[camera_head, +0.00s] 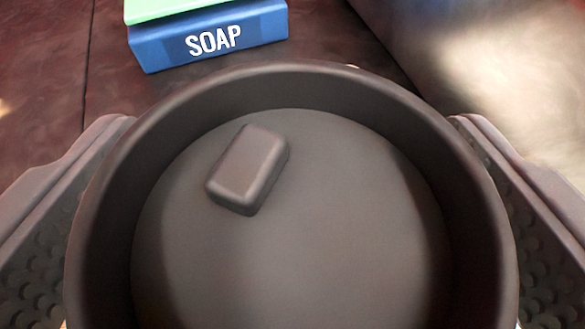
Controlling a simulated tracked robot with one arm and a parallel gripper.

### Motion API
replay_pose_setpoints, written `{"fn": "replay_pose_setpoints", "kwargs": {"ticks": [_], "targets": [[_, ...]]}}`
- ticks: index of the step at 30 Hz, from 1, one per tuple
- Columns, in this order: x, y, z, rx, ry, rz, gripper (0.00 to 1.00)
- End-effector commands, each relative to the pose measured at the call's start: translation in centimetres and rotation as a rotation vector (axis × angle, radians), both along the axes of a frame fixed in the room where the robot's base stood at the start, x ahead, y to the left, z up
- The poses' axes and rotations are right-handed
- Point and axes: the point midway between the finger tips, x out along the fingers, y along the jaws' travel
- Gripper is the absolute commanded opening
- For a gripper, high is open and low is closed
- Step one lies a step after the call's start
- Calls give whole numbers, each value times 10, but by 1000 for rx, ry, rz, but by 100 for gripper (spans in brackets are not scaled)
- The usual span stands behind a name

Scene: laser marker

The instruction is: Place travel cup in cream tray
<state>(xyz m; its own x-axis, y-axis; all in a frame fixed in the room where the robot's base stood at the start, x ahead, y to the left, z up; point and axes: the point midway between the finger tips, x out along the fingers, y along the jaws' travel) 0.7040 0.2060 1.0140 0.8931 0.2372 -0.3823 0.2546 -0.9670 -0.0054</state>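The travel cup (330,235) fills the middle and bottom of the view, seen from above. Its top is dark grey-brown and round, with a raised rim and a small rounded block on the recessed face. My gripper (290,130) has one finger on each side of the cup, both close against its rim; it looks shut on the cup. The cup hides what lies beneath it. The cream tray is not in view.
A blue SOAP box (210,38) with a light green top lies beyond the cup at the upper left. The dark reddish-brown surface around it looks bare. A greyish surface with bright glare is at the upper right.

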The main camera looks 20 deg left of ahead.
Motion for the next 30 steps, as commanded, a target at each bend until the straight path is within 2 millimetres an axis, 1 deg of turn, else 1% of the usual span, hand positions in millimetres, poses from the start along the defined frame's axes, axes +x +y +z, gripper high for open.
{"fn": "replay_pose_setpoints", "kwargs": {"ticks": [8,11,14,30], "targets": [[0,0,3,0,0,1,84],[-6,-1,4,0,1,1,84],[-14,-3,9,1,-2,1,84],[-79,-20,37,0,-3,1,84]]}}
